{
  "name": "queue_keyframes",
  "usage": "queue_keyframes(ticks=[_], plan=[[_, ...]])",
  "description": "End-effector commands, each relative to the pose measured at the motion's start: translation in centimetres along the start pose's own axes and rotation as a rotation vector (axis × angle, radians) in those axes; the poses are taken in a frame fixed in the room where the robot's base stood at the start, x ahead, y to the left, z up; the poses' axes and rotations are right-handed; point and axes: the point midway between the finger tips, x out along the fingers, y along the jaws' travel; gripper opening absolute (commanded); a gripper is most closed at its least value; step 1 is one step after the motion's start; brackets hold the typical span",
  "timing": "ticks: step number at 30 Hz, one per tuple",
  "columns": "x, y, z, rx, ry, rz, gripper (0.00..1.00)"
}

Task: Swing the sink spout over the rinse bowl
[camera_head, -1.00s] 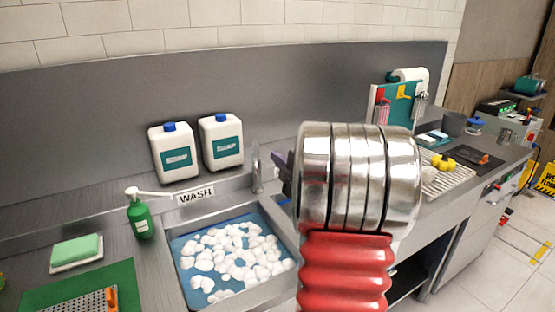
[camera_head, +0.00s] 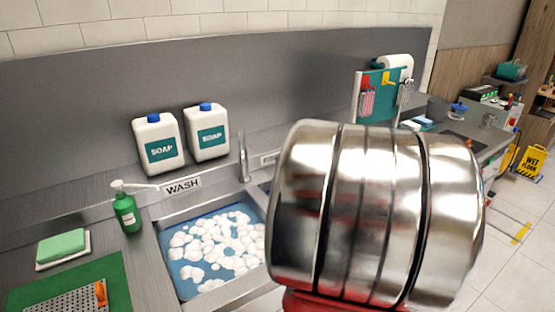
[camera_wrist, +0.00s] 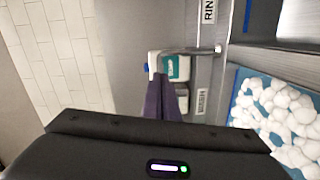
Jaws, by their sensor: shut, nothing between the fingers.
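The metal sink spout (camera_head: 243,158) stands at the back ledge, just right of the WASH label. In the wrist view the spout (camera_wrist: 190,50) lies across the upper middle, its base near the RIN label. My gripper's purple fingers (camera_wrist: 162,80) are together and empty, their tips just below the spout in that picture. I cannot tell whether they touch it. My arm hides the gripper in the head view. The wash sink (camera_head: 215,290) holds blue water and white foam. The rinse bowl is mostly hidden by my arm; part of a blue-edged basin (camera_wrist: 247,15) shows at the wrist view's top.
Two soap jugs (camera_head: 158,142) (camera_head: 207,132) stand behind the wash sink, close to the spout. A green pump bottle (camera_head: 126,212) is at its left. A green sponge (camera_head: 61,245) and a perforated tray (camera_head: 65,297) lie farther left. A wet-floor sign (camera_head: 531,163) stands at far right.

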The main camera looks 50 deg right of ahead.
Motion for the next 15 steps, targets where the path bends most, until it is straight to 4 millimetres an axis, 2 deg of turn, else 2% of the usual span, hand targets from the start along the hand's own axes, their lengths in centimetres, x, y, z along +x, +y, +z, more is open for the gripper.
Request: queue_keyframes(ticks=[4,15], plan=[[-0.75,0.05,0.0,-0.001,0.0,0.001,0.0],[-0.68,0.04,-0.15,0.003,-0.001,-0.001,0.0]])
